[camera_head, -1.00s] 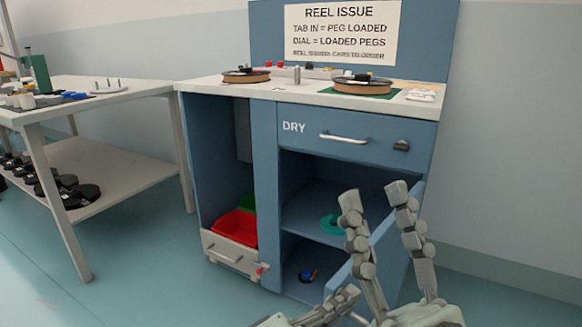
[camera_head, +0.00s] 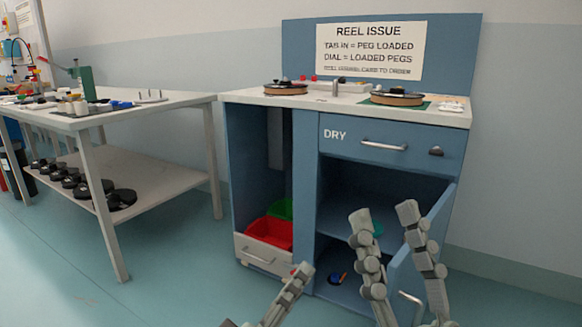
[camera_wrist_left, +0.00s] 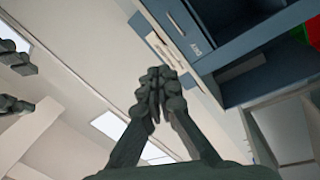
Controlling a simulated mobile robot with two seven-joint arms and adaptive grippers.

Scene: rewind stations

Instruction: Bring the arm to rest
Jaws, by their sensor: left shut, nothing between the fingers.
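My left gripper (camera_head: 304,268) shows low in the head view, in front of the blue cabinet (camera_head: 305,190). In the left wrist view its fingers (camera_wrist_left: 156,82) meet at the tips, with nothing between them. My right gripper (camera_head: 384,212) is to the right of it in the head view, fingers pointing up and spread apart with nothing visible between them. It also shows at the left edge of the left wrist view (camera_wrist_left: 20,85).
The cabinet's blue door (camera_head: 405,270) stands open at the right, close behind my right gripper. A red bin (camera_head: 268,234) sits in the left bay above a pale drawer (camera_head: 262,254). Reels (camera_head: 397,97) lie on top. A white table (camera_head: 165,103) stands left; the floor before it is clear.

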